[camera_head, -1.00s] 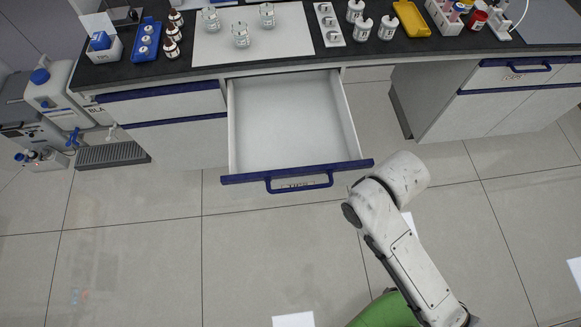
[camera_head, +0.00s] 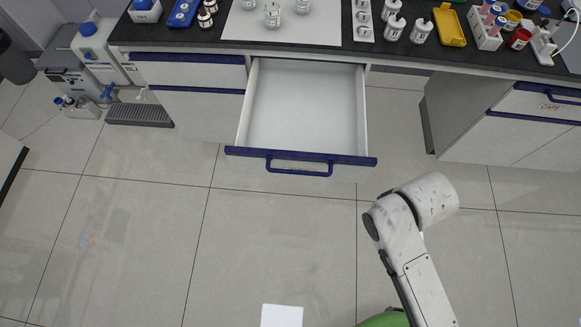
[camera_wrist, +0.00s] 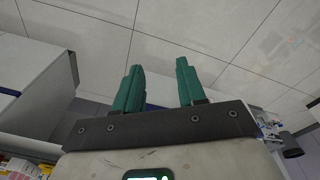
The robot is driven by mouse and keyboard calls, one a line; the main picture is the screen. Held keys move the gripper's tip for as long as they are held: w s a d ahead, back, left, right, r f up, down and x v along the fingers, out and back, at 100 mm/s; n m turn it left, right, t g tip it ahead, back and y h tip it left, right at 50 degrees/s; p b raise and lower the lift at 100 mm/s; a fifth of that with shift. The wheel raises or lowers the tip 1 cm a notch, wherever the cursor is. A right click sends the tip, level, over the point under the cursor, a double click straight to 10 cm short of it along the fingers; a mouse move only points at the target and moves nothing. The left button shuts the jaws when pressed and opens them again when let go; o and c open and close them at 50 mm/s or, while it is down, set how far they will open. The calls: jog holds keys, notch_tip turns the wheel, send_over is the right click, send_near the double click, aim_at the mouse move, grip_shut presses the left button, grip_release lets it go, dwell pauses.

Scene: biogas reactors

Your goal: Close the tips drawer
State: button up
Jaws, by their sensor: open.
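The tips drawer (camera_head: 303,118) is pulled far out from under the bench in the head view, and its inside looks empty. Its dark blue front edge carries a blue handle (camera_head: 300,171), with a label there too small to read. My arm shows to the right of and nearer than the drawer, apart from it. My gripper is hidden in the head view. In the wrist view my gripper (camera_wrist: 158,88) has its two green fingers apart with nothing between them. A white cabinet piece with a blue strip, which may be the drawer, is at the left there.
The dark bench top (camera_head: 215,42) holds bottles, beakers and a yellow tray (camera_head: 449,27). A right cabinet (camera_head: 515,125) and a closed left drawer front (camera_head: 190,73) flank the open drawer. The tiled floor before it is clear, apart from a white sheet (camera_head: 282,315).

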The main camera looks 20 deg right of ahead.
jog(key=w+f+n+h+b, duration=0.1)
jog(key=f+n+b, duration=0.1)
jog(key=f, duration=0.1)
jog(key=w+f+n+h+b, duration=0.2)
jog(key=f, duration=0.1)
jog(key=w+f+n+h+b, duration=0.1)
jog(key=f+n+b, duration=0.1)
jog(key=f+b, duration=0.1)
jog(key=shift+w+d+t, duration=0.15)
jog(key=shift+w+t, duration=0.15)
jog(key=shift+w, duration=0.1)
jog(key=c, duration=0.6)
jog(key=w+a+f+n+h+b, duration=0.1)
jog(key=n, duration=0.1)
jog(key=w+f+n+t+h+b, duration=0.1)
jog(key=w+n+b, duration=0.1)
jog(key=w+a+f+n+t+h+b, duration=0.1)
jog(key=n+b, duration=0.1)
jog(key=shift+w+a+f+h, duration=0.25)
jog(key=shift+a+f+h, duration=0.05)
jog(key=shift+f, duration=0.1)
grip_shut()
jog(key=n+t+b, duration=1.2)
jog(key=n, duration=0.6)
send_near(278, 165)
jog(key=shift+h, duration=0.4)
jog(key=b+x, duration=0.1)
jog(key=x, duration=0.5)
jog(key=shift+w+f, duration=0.15)
jog(key=shift+w, duration=0.3)
